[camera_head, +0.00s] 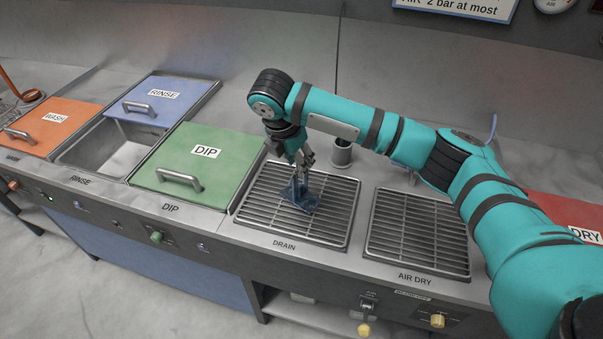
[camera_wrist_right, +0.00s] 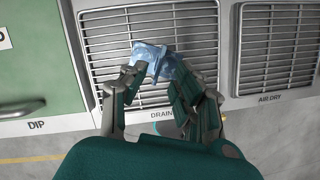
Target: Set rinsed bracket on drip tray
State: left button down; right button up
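The blue bracket (camera_head: 299,194) is at the drain grate (camera_head: 334,232), the slatted drip tray marked DRAIN. Its flat base looks level, at or just over the slats; I cannot tell if it touches them. My right gripper (camera_head: 305,165) points down from above, with its fingertips closed on the bracket's upright part. In the right wrist view the bracket (camera_wrist_right: 152,58) shows between the two fingertips (camera_wrist_right: 150,72), over the grate (camera_wrist_right: 195,22). The fingers hide part of its upright. My left gripper is not in view.
An AIR DRY grate (camera_head: 418,250) lies empty to the right. The green DIP lid (camera_head: 215,175) is shut at left. The RINSE basin (camera_head: 105,150) is open, with its blue lid (camera_head: 165,90) behind. A small metal cup (camera_head: 341,153) stands behind the drain grate.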

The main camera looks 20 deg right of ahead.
jog(key=shift+v, duration=1.5)
